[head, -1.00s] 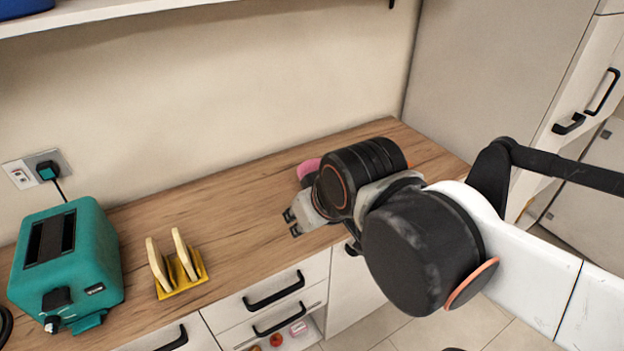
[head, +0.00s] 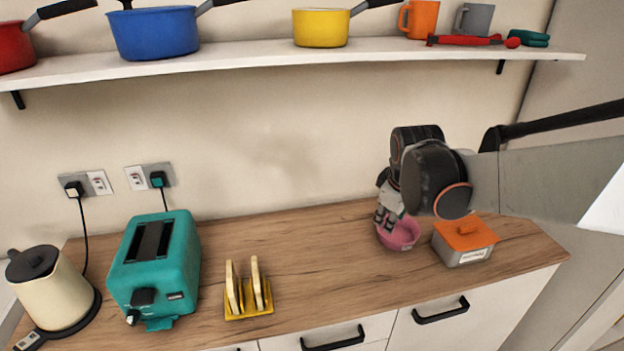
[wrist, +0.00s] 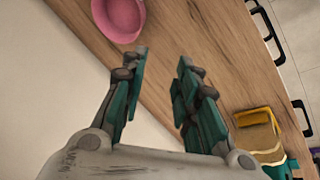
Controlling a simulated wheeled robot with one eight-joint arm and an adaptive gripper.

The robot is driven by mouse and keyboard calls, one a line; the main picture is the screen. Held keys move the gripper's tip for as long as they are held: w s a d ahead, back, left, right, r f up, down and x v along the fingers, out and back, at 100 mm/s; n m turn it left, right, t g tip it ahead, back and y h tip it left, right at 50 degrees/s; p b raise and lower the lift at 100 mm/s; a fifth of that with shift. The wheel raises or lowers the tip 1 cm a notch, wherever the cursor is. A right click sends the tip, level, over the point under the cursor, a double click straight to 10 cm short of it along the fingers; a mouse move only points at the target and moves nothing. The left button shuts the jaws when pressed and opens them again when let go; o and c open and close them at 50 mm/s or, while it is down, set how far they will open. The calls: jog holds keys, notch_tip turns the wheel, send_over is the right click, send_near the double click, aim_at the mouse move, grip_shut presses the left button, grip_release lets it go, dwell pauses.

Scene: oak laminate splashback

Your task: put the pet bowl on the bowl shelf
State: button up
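The pink pet bowl (head: 402,236) sits on the wooden counter, toward its right end. In the wrist view the bowl (wrist: 120,16) is at the top edge, partly cut off, beyond my fingertips and to their left. My gripper (head: 387,220) hangs over the counter at the bowl's left side in the head view. In the wrist view my gripper (wrist: 162,57) has its fingers apart, with only bare counter between them. A white wall shelf (head: 270,62) runs above the counter; I cannot tell whether it is the bowl shelf.
An orange-lidded container (head: 463,254) stands just right of the bowl. A toast rack (head: 248,303), teal toaster (head: 180,262) and cream kettle (head: 52,290) stand to the left. The shelf holds a blue pan (head: 155,34), yellow pan (head: 321,28) and mugs (head: 418,18), with gaps between the pans.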

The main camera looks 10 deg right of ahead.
jog(key=w+d+f+n+g+p, duration=0.1)
jog(key=w+d+f+n+g, duration=0.15)
jog(key=w+d+f, duration=0.35)
jog(key=n+b, duration=0.1)
jog(key=b, duration=0.2)
send_near(395, 242)
jog(key=shift+t, duration=0.35)
jog(key=x, duration=0.5)
jog(key=shift+s+f, duration=0.1)
jog(key=shift+b+x, duration=1.25)
jog(key=shift+x, duration=1.45)
jog(key=shift+s, duration=0.15)
jog(key=shift+c, duration=0.5)
grip_shut()
